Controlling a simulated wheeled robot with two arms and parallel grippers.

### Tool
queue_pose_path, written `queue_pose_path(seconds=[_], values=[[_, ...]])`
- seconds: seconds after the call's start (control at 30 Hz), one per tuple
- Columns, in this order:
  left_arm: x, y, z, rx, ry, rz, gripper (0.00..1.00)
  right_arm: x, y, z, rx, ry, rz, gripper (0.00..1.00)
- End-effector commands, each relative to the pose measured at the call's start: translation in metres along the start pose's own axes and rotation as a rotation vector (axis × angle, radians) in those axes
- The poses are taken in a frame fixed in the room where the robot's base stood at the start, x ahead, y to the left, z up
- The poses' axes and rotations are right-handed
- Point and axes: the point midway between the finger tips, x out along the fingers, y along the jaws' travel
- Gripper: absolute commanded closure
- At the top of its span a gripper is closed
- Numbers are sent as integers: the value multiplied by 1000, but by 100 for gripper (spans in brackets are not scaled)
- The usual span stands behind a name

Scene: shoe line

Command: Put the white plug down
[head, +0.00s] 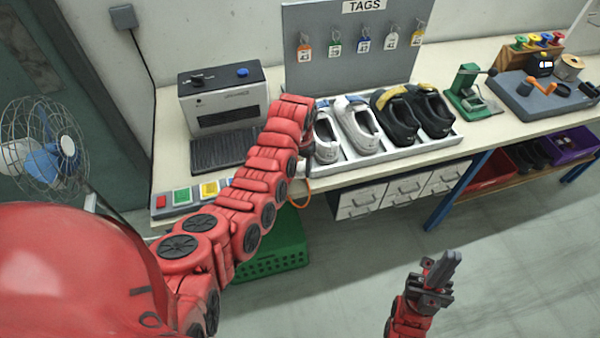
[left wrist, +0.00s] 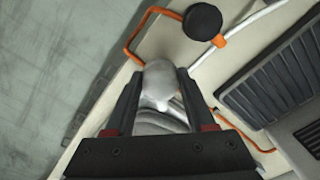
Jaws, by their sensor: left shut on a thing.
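My left gripper (left wrist: 158,76) is shut on a pale, rounded thing (left wrist: 158,92), which looks like the white plug, in the left wrist view. The plug's lower part is hidden between the fingers. It is over the cream bench top, near an orange cord (left wrist: 137,38). I cannot tell whether it touches the bench. In the head view my red left arm reaches over the bench's front edge and hides most of its gripper. My right gripper (head: 441,272) is low, over the floor in front of the bench, with its fingers together and nothing seen in it.
A black round knob-like thing (left wrist: 202,20) and a white cable (left wrist: 240,32) lie near the plug. A ridged black mat (head: 222,152) lies before a grey machine (head: 224,122). A tray of shoes (head: 400,155) stands right of my left arm. A green crate (head: 270,262) is below.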

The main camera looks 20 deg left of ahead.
Motion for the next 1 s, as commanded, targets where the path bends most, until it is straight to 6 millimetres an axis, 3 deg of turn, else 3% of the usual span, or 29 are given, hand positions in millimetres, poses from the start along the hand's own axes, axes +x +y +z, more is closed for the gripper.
queue_pose_path(seconds=[0.13, 0.3, 0.5, 0.97, 1.0], values=[[0, -3, -2, -2, -1, 0, 100, 2, 0, 0, 0, 0, 0, 100], [17, -2, 0, -2, -6, 1, 100, 15, 1, -3, 0, 0, 0, 100], [32, -3, -2, -1, -2, -1, 100, 16, 1, -3, 0, 0, 0, 100], [40, -2, -2, -2, 1, 0, 100, 12, 1, -2, 0, 0, 0, 100], [40, -2, -2, -2, 1, 0, 43, 12, 1, -2, 0, 0, 0, 100]])
